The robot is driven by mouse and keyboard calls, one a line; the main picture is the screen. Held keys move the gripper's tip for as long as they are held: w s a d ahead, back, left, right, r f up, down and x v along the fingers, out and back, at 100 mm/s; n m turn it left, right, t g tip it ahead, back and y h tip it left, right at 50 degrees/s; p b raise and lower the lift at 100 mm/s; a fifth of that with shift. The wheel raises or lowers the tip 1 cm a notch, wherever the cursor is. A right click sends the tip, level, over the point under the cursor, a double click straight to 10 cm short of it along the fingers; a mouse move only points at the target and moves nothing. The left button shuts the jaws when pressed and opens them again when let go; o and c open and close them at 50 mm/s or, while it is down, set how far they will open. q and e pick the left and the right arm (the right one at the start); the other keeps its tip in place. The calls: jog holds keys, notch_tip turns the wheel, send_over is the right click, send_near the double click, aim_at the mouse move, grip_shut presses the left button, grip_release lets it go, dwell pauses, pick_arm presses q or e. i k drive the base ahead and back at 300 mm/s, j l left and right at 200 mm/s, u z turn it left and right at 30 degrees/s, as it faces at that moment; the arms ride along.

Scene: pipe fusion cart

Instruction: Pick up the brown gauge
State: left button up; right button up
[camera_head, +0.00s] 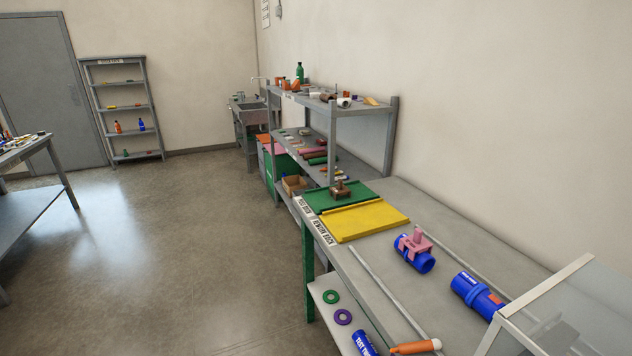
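A small brown object (340,190) that looks like the brown gauge sits on the green mat (322,199) on the workbench, near the mat's middle. It has a blocky base with a raised part; its fine detail is too small to tell. Neither of my grippers is in the head view.
A yellow mat (364,221) lies beside the green one on the workbench (385,285). Nearer are a blue pipe with a pink clamp (415,243), another blue pipe (477,296) and a clear-sided box (560,310). A shelf unit (360,108) stands behind.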

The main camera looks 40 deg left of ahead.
aim_at(341, 190)
jog(key=u, duration=1.15)
